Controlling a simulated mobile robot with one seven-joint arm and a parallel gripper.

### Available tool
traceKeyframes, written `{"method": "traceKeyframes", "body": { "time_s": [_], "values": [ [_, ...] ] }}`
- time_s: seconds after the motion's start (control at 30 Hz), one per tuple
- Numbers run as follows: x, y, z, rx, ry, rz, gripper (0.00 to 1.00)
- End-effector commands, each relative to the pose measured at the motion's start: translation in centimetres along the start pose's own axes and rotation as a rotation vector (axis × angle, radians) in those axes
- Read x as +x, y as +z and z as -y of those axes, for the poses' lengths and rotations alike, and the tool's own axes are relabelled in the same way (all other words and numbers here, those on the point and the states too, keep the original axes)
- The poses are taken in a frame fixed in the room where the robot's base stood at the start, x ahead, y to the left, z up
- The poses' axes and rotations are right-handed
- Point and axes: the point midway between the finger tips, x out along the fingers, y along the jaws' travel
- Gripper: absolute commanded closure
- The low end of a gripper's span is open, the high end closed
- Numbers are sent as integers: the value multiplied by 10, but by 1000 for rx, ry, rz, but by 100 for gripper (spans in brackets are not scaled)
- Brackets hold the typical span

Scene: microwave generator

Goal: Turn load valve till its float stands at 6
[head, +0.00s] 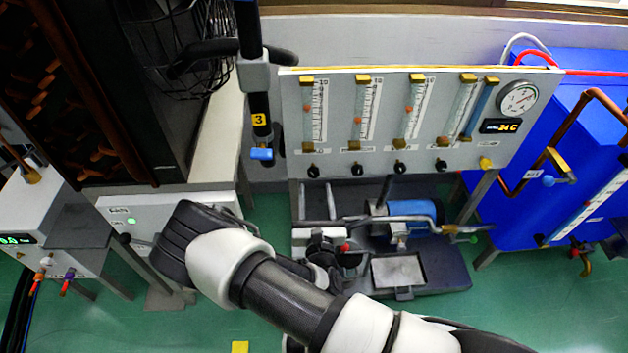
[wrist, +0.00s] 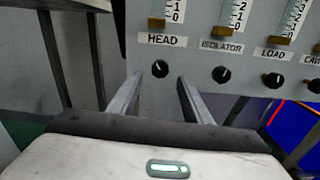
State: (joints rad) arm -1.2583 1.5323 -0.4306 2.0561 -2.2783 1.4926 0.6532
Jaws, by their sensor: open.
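The load valve is a small black knob (wrist: 273,80) under the LOAD label, right of centre in the wrist view. In the head view it is the third knob (head: 400,167) from the left on the grey panel. Its flow tube (head: 414,110) stands above it, with an orange float (head: 408,108) near mid-height; the exact reading is too small to tell. My gripper (wrist: 160,77) is open and empty, its fingers pointing at the panel on either side of the HEAD knob (wrist: 160,69), left of the load valve. I cannot tell the gap to the panel.
The ISOLATOR knob (wrist: 221,74) lies between the HEAD knob and the load valve. Another black knob (head: 441,165) and a yellow one (head: 485,162) are to the right. A blue pump (head: 403,213) with pipes stands below the panel. A blue cabinet (head: 540,110) is at right.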

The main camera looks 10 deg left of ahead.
Motion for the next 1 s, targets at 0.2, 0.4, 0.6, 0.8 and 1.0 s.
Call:
{"method": "traceKeyframes", "body": {
  "time_s": [0.2,0.4,0.6,0.8,1.0],
  "values": [
    [40,-1,0,2,-1,3,55],
    [56,0,0,0,-1,1,55],
    [58,0,0,0,-1,0,55],
    [58,0,0,0,-1,0,71],
    [58,0,0,0,-1,0,97]
  ]
}}
